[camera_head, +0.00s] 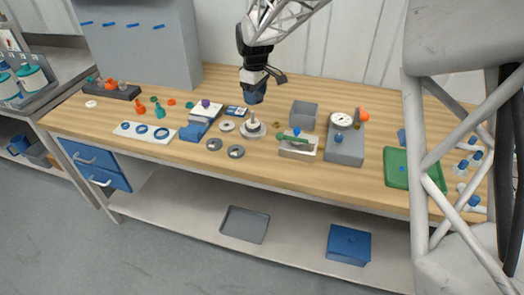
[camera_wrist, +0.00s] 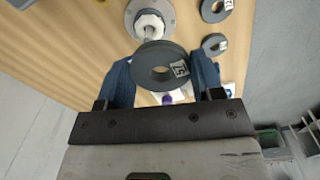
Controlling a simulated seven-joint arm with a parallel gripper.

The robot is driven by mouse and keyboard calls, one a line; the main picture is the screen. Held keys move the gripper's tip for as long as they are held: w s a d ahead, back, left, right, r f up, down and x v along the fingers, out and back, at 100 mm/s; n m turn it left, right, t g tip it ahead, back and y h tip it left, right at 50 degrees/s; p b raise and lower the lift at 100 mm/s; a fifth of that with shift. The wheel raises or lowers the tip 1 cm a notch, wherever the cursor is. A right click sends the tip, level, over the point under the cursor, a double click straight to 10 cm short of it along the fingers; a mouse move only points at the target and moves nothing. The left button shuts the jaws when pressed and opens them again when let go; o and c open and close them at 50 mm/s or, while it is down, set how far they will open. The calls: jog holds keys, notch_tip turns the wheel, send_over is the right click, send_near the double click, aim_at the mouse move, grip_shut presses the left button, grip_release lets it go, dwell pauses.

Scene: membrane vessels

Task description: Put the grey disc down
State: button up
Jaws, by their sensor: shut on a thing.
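A grey disc (camera_wrist: 150,54) with a centre hole and a white label is between the two blue fingers of my gripper (camera_wrist: 162,76) in the wrist view. My gripper is shut on it. In the head view my gripper (camera_head: 256,92) hangs above the back part of the bench, and the held disc cannot be made out there. Below it in the wrist view is a round metal base with a white hub (camera_wrist: 149,26), apart from the disc; the base also shows in the head view (camera_head: 253,129). Two similar grey discs (camera_head: 214,144) (camera_head: 236,151) lie flat on the bench.
The wooden bench (camera_head: 290,175) is crowded. A blue-and-white block (camera_head: 201,122) stands left of the base. A grey open box (camera_head: 303,115), a device with a green handle (camera_head: 297,147) and a grey gauge box (camera_head: 345,145) stand right. A green tray (camera_head: 397,170) lies further right.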

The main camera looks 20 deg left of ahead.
jog(key=s+d+f+n, duration=0.1)
jog(key=s+d+f, duration=0.2)
jog(key=s, duration=0.4)
jog(key=s+d+f+n, duration=0.1)
jog(key=s+d+f, duration=0.3)
jog(key=s+d, duration=0.2)
jog(key=s+d+f+n, duration=0.2)
jog(key=s+d+f, duration=0.2)
jog(key=s, duration=0.6)
jog(key=shift+d, duration=0.55)
jog(key=shift+w+f, duration=0.1)
send_over(264, 159)
jog(key=shift+f, duration=0.75)
jog(key=shift+f, duration=1.75)
jog(key=shift+f, duration=0.15)
jog(key=o, duration=0.9)
